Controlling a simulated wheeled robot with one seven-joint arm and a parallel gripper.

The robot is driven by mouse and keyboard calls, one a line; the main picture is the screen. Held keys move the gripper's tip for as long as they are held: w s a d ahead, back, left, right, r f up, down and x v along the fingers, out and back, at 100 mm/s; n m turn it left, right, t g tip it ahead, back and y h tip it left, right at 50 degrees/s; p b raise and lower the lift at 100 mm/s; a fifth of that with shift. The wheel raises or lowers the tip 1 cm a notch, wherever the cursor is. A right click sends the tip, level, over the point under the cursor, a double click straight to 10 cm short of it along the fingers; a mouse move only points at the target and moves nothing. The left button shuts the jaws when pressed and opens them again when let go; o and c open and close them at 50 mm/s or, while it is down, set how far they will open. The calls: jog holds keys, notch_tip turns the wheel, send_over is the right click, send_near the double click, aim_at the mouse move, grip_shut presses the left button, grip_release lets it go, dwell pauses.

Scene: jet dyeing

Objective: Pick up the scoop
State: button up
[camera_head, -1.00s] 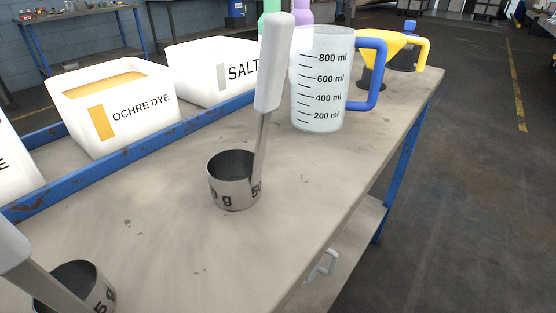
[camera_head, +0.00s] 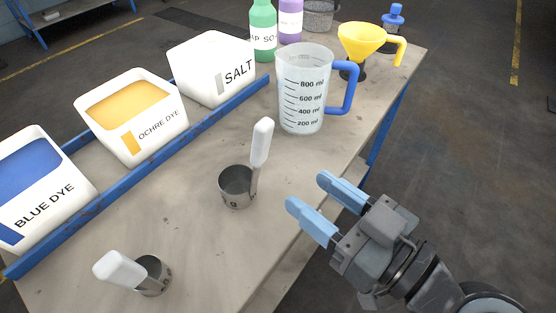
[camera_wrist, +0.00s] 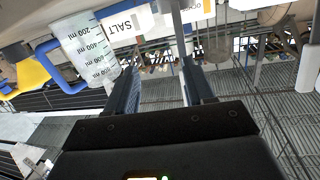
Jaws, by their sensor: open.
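A metal scoop (camera_head: 237,187) with an upright white handle stands on the workbench (camera_head: 200,240) in the middle of the head view. A second metal scoop (camera_head: 153,277) with a tilted white handle stands at the near left. My gripper (camera_head: 308,190), with light blue fingers, is open and empty. It is to the right of the middle scoop, apart from it, near the bench's right edge, with its fingers pointing left toward it.
A clear measuring jug (camera_head: 303,105) with a blue handle stands behind the middle scoop. Bins of blue dye (camera_head: 50,205), ochre dye (camera_head: 150,145) and salt (camera_head: 210,75) line the left side. A yellow funnel (camera_head: 362,40) and bottles (camera_head: 263,30) are at the back.

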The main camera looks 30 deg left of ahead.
aim_at(265, 152)
jog(key=a+r+n+g, duration=0.1)
jog(key=r, duration=0.1)
jog(key=a+r+n+g+y, duration=0.1)
jog(key=a+r+g+p, duration=0.1)
jog(key=r, duration=0.1)
jog(key=shift+s+r+n, duration=0.35)
jog(key=shift+s+n, duration=0.05)
jog(key=a+p, duration=0.1)
jog(key=a, duration=0.2)
jog(key=a+p, duration=0.1)
jog(key=a, duration=0.2)
jog(key=shift+s+a+r, duration=0.15)
jog(key=shift+a, duration=0.7)
jog(key=shift+c, duration=0.5)
grip_shut()
